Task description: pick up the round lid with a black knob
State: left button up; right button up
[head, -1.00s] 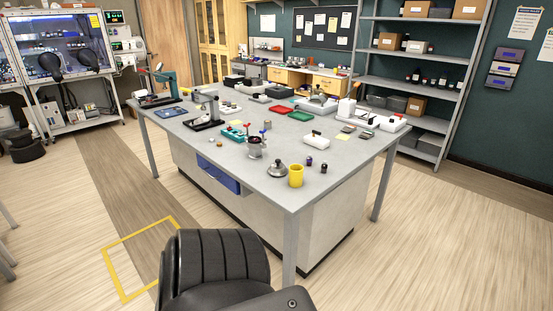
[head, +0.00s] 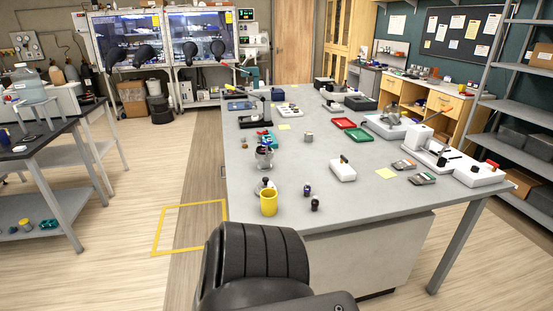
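The round lid (head: 265,185) is small and metallic with a dark knob on top. It sits on the near left end of the grey workbench (head: 375,205). The yellow mug (head: 268,204) stands directly in front of it and hides its lower part. A glass or metal vessel (head: 264,158) stands just behind the lid. Neither of my grippers shows in the head view, so I cannot see what they hold.
Two small dark bottles (head: 315,204) stand right of the mug; a white box-like device (head: 342,171) is farther back. A dark-topped table (head: 45,135) is at left; open floor lies between.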

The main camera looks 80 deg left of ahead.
aim_at(265, 183)
jog(key=u, duration=0.65)
jog(key=i, duration=1.2)
jog(key=u, duration=1.1)
